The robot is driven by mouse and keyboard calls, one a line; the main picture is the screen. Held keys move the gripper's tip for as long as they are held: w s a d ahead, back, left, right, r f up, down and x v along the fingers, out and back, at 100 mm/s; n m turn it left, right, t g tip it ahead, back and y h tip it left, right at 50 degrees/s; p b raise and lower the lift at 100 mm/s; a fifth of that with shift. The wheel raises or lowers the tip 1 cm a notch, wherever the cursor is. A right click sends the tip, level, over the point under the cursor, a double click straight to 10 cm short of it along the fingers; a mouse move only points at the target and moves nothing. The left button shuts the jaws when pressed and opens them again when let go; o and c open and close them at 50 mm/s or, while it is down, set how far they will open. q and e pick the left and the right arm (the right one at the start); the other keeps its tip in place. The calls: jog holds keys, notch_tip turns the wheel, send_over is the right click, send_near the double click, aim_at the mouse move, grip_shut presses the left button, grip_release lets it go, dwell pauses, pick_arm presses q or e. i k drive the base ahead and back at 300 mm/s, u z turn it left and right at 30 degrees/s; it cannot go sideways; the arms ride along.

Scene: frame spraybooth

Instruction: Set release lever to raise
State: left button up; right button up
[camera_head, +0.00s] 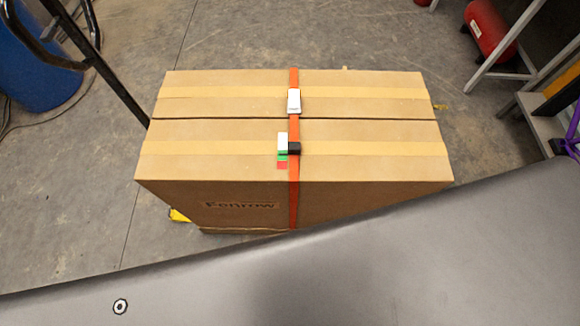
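No part is plainly identifiable as the release lever. At the upper left stands a black looped tubular handle (88,62), with a bar slanting down toward the carton. A short dark piece sits inside its loop near the top edge, too small to tell its position. A large brown carton (220,135), with "Fenrow" on its front, stands in the middle under an orange strap (293,205). The strap carries a white buckle (294,101) and a black block (294,148). White, green and red patches lie beside the block. Neither gripper is in view.
A blue drum (35,80) stands behind the handle at the left. A red tank (490,28) and a grey metal frame (505,70) are at the upper right. Yellow parts show at the carton's lower left (179,215). Bare concrete floor (95,190) lies left of it.

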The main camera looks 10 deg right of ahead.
aim_at(50, 31)
jog(key=z, duration=0.05)
jog(key=k, duration=0.5)
jog(key=u, duration=2)
jog(key=i, duration=3.05)
jog(key=z, duration=2.95)
